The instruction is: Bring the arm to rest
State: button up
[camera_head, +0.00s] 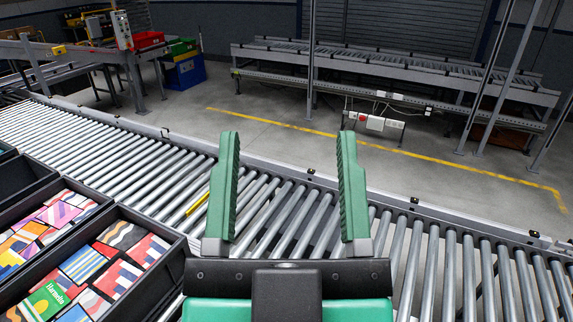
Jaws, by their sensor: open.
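My gripper (287,165) is at the centre of the head view, with two green ridged fingers pointing up and away. The fingers stand wide apart with nothing between them. Through the gap I see the rollers of a conveyor (290,215) behind and below the gripper. The gripper's dark crossbar and green body fill the bottom middle of the picture. The rest of my arm is not clearly in view.
Black crates (160,286) with colourful packets (82,264) stand at the lower left. A yellow item (197,203) lies on the rollers left of the gripper. A second conveyor (400,69) stands at the back. Bare floor (275,130) lies between the conveyors.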

notch_tip(320, 180, up, 13)
jog(key=p, duration=1.2)
jog(key=shift+a+p, duration=0.15)
jog(key=shift+p, duration=0.2)
